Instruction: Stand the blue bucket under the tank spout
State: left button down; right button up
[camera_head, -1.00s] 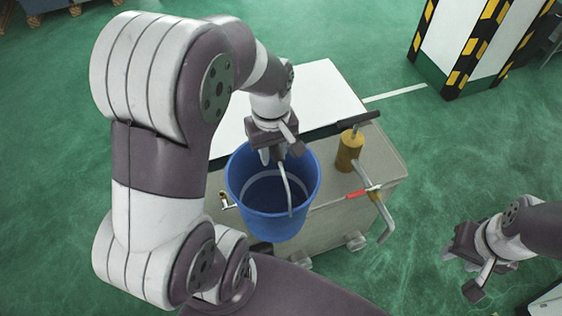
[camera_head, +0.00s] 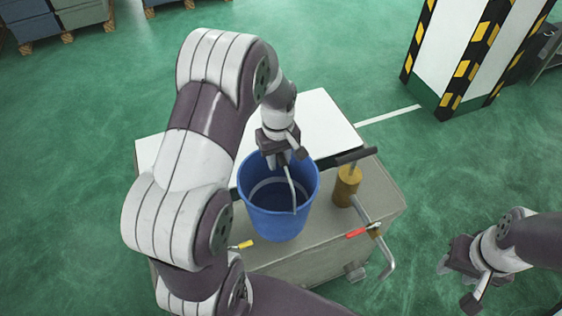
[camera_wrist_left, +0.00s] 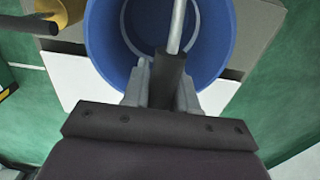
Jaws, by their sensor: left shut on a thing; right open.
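The blue bucket (camera_head: 278,220) hangs upright, its open top facing up, and overlaps the tank's top in the head view. The gap below it cannot be judged. My left gripper (camera_head: 284,160) is shut on its bail handle, with the bucket also below it in the left wrist view (camera_wrist_left: 215,45). The tank (camera_head: 330,235) is a grey box. A bent pipe spout (camera_head: 387,262) with a red lever (camera_head: 356,233) is at its right front. Another valve with a yellow lever (camera_head: 241,245) is at its front left. My right gripper (camera_head: 458,280) is open and empty over the floor.
A brass-coloured cylinder (camera_head: 347,186) with a dark crossbar stands on the tank, right of the bucket. A white panel (camera_head: 318,118) lies behind. A striped pillar (camera_head: 455,60) stands at the back right.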

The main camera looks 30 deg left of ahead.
pick_arm(q)
jog(key=shift+w+a+f, duration=0.1)
jog(key=shift+w+f, duration=0.2)
jog(key=shift+w, duration=0.2)
jog(key=shift+w+a+f, duration=0.1)
jog(key=shift+w+f, duration=0.15)
jog(key=shift+w, duration=0.25)
jog(key=shift+w+f+p, duration=0.15)
jog(key=shift+f+p, duration=0.1)
jog(key=shift+p, duration=0.05)
notch_tip(320, 180, down, 4)
jog(key=shift+r+p, duration=0.1)
jog(key=shift+p, duration=0.4)
jog(key=c, duration=0.9)
grip_release()
jog(key=shift+f, duration=0.2)
